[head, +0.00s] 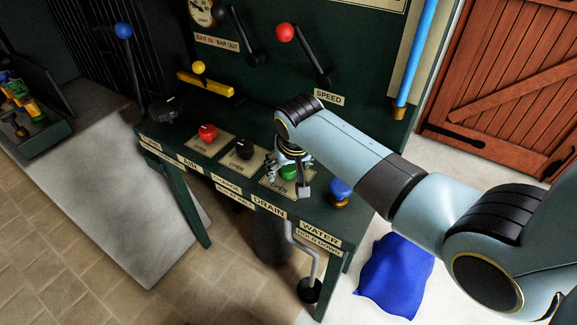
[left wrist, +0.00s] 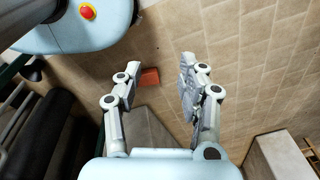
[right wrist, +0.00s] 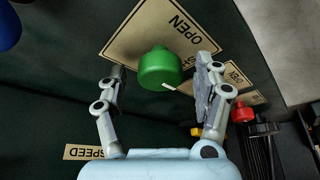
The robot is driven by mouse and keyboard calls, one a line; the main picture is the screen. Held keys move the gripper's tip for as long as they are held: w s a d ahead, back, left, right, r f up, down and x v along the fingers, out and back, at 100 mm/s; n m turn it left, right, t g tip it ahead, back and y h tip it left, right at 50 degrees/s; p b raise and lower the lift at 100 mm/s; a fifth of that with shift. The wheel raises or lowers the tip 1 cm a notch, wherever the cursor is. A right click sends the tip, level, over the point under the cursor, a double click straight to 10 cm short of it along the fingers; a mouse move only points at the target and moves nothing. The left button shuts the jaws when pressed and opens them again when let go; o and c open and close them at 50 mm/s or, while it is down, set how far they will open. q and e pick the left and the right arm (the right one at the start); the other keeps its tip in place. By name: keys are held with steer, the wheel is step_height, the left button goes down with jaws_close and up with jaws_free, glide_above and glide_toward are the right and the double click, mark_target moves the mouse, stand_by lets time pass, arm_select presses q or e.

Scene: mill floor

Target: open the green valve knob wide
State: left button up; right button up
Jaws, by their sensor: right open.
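The green valve knob (head: 289,171) sits on a cream plate marked OPEN (right wrist: 177,24) on the dark green bench. In the right wrist view the knob (right wrist: 160,69) shows a short white mark on its rim, at the lower right. My right gripper (head: 291,167) is over the knob, partly hiding it in the head view. Its fingers are open, one on each side of the knob, with visible gaps to both. My left gripper (left wrist: 160,65) is open and empty above the tiled floor, out of the head view.
A black knob (head: 245,148) and a red knob (head: 208,132) stand left of the green one. A blue knob (head: 341,189) is close on its right. Levers with red (head: 284,32) and yellow (head: 199,67) balls rise behind. A blue sack (head: 396,276) lies on the floor.

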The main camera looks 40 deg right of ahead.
steer(key=c, duration=1.1)
arm_select(q)
steer(key=shift+s, duration=0.6)
arm_select(e)
steer(key=shift+c, duration=0.2)
